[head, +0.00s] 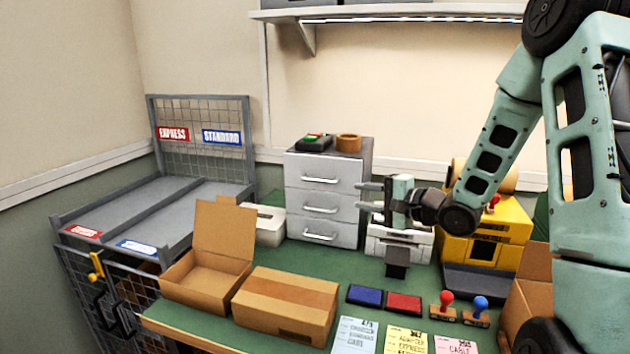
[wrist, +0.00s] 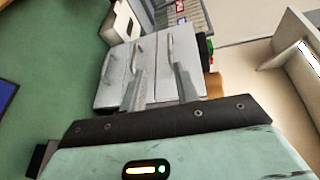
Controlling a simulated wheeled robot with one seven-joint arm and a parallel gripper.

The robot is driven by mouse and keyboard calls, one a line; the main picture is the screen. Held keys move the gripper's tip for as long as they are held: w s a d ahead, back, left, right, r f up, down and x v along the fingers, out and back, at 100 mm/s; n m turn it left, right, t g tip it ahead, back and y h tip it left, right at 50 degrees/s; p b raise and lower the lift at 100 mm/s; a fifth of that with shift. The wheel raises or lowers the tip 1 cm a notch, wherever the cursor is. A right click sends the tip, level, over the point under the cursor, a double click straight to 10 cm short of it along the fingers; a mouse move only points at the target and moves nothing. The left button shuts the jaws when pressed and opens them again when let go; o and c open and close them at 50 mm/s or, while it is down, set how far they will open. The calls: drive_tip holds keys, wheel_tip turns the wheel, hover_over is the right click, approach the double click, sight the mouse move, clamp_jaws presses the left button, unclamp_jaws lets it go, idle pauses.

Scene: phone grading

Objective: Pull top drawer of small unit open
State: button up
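The small drawer unit (head: 363,164) is grey-white, with three stacked drawers and bar handles, and stands at the back of the green bench. Its top drawer (head: 301,172) looks shut, as do the two below. The top drawer's handle (head: 320,180) is a silver bar. My gripper (head: 361,195) is at the unit's right side in the head view, fingers pointing left, apart and empty. In the wrist view the unit lies sideways, and my gripper (wrist: 160,70) shows two spread fingers in front of the drawer fronts, partly hiding them. I cannot tell the exact gap to the handle.
A stapler-like green and red item (head: 312,142) and a brown tape roll (head: 348,143) sit on the unit. An open carton (head: 222,240) and a closed carton (head: 286,303) stand in front to the left. A yellow machine (head: 510,222) stands right.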

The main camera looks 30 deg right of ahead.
sight(319, 181)
drive_tip(key=shift+m+t+y, duration=0.3)
drive_tip(key=shift+m, duration=0.3)
drive_tip(key=x, duration=0.5)
drive_tip(key=p+x, duration=0.1)
drive_tip(key=x, duration=0.4)
drive_tip(key=d+p+x, duration=0.1)
drive_tip(key=x, duration=0.5)
drive_tip(key=shift+w+d+r, duration=0.1)
drive_tip(key=shift+w+r, duration=0.1)
drive_tip(key=shift+r, duration=0.2)
clamp_jaws()
